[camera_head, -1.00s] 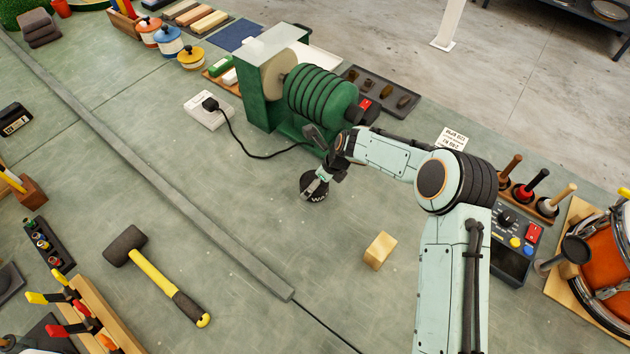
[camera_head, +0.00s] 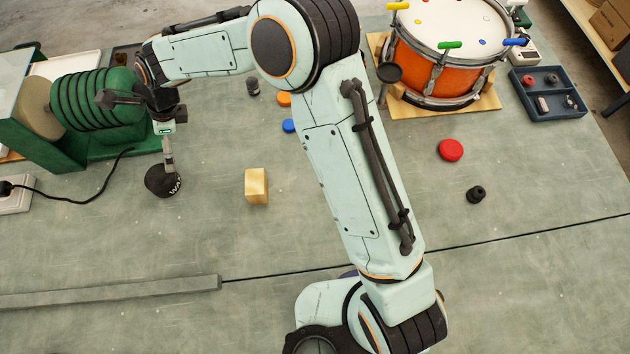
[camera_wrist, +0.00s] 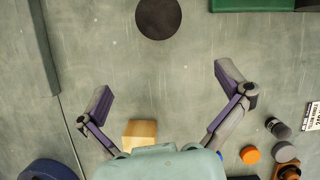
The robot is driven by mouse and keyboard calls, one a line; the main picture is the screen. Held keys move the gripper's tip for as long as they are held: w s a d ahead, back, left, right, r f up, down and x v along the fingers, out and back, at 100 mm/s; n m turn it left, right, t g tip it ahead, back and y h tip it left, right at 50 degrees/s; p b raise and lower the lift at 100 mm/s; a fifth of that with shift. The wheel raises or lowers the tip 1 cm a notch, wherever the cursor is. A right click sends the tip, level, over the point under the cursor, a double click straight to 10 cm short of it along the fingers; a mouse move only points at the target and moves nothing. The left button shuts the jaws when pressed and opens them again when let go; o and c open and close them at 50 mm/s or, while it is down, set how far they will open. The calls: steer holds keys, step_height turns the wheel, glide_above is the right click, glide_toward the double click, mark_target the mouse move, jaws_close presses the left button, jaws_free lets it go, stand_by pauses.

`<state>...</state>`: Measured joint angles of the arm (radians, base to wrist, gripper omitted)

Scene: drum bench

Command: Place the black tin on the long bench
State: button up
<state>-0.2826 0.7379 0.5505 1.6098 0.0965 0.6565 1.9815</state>
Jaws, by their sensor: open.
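The black tin (camera_head: 160,184), round with white lettering partly hidden, rests on the grey-green worktop (camera_head: 210,235). It also shows as a dark disc at the top of the wrist view (camera_wrist: 158,18). My gripper (camera_head: 143,128) is at the upper left in the head view, with one finger pointing down in front of the tin's upper edge. In the wrist view my gripper (camera_wrist: 163,86) is open with its fingers wide apart. Nothing is between them, and the tin lies beyond the fingertips. I cannot tell which surface the long bench is.
A green machine with a ribbed drum (camera_head: 98,100) stands close behind the tin, its black cable on the left. A wooden block (camera_head: 256,187) lies to the tin's right. An orange drum (camera_head: 440,65), red disc (camera_head: 450,150) and blue tray (camera_head: 548,95) are further right. A grey bar (camera_head: 110,291) lies in front.

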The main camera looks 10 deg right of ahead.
steer(key=s+d+r+n+h, duration=0.1)
steer(key=s+d+r+n, duration=0.15)
steer(key=d, duration=0.45)
steer(key=s+d+r+n+h, duration=0.15)
steer(key=d+r+n, duration=0.25)
steer(key=d, duration=0.4)
steer(key=s+d+r+n+h, duration=0.1)
steer(key=s+d+r+n, duration=0.25)
steer(key=d, duration=0.35)
steer(key=s+d+r+n, duration=0.1)
steer(key=s+d+n, duration=0.6)
steer(key=s, duration=0.6)
steer(key=shift+s+d, duration=0.35)
steer(key=shift+d, duration=0.65)
